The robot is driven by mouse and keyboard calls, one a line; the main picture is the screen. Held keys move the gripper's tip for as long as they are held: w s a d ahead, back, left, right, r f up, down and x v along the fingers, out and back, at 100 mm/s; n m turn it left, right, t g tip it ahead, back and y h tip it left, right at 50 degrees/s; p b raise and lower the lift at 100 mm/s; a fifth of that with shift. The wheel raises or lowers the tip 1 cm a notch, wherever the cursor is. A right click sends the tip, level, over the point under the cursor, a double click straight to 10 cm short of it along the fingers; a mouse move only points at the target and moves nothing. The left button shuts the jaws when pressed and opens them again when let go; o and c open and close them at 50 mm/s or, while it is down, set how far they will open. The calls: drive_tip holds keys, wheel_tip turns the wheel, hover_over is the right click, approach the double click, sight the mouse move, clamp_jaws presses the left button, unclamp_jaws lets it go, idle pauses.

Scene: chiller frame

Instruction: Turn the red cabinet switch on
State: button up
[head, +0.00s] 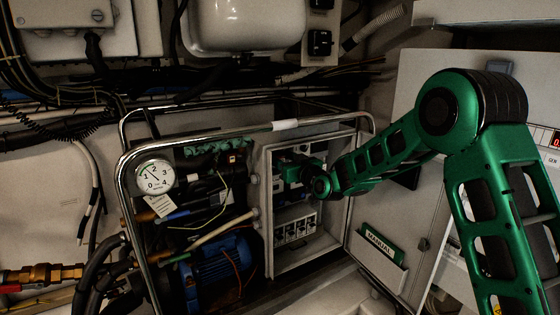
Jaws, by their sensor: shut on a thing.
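My green arm reaches in from the right to the open cabinet (266,205) in the middle of the view. My gripper (289,172) is inside the upper part of the cabinet, small and dark in the picture. It is shut at the place of the red cabinet switch. The switch itself is hidden behind the gripper and in shadow, so its position cannot be read.
A row of light-coloured devices (295,228) sits low in the cabinet. The cabinet door stands open at right with a manual holder (378,258). A metal tube frame (215,138) surrounds the cabinet, a pressure gauge (154,177) and a blue motor (218,265).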

drive_tip(key=o, duration=1)
drive_tip(key=shift+o, duration=0.2)
drive_tip(key=v, duration=1)
drive_tip(key=shift+s+d, duration=0.25)
drive_tip(key=shift+s, duration=0.05)
